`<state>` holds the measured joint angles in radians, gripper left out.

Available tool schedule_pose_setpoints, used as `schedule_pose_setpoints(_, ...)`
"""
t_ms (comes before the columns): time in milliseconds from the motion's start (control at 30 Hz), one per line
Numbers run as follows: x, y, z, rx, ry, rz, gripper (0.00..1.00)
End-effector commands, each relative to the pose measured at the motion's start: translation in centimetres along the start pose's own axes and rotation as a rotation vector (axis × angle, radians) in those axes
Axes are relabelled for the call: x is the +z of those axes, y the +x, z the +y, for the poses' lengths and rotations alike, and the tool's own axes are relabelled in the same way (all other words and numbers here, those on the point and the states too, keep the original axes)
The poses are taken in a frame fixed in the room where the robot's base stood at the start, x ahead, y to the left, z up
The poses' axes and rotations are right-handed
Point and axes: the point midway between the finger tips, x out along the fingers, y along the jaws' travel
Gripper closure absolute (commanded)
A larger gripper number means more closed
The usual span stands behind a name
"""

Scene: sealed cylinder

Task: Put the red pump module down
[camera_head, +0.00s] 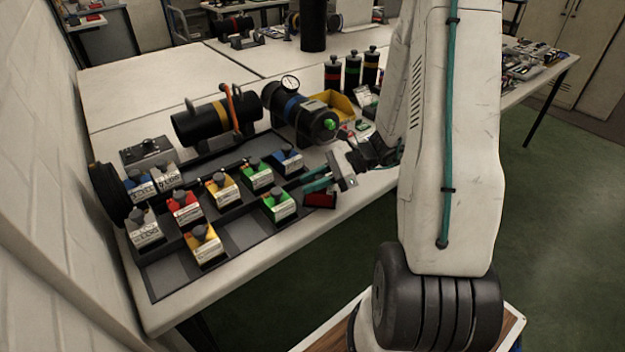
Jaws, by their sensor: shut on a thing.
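My gripper (310,183), with teal fingers, reaches in from the right over the front right end of the dark module rack (245,232). It is shut on a dark red block just below the fingers, which I take for the red pump module (320,201). The fingers hide its top, and no label shows on it. It is close to the table's front edge; I cannot tell whether it touches the surface. Another red module (184,207), with a pale label and dark knob, sits in the rack at the left. A green module (279,207) sits left of my fingertips.
Yellow, blue, green and white modules fill other rack places; bare places show at the front. Behind stand a black cylinder (205,120), a blue-banded cylinder with gauge (295,110), a yellow bin (338,104) and banded bottles (352,73). The white table (140,85) is clear at back left.

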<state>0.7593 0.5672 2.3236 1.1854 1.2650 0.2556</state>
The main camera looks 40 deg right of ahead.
Motion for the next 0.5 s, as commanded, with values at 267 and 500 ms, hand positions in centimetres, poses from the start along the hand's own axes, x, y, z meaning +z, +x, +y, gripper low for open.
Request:
schedule_pose_setpoints(267, -0.17, -0.04, -0.04, -0.002, 0.0, 0.0, 1.0)
schedule_pose_setpoints(500, -0.26, -0.13, -0.06, -0.004, 0.0, 0.001, 0.52)
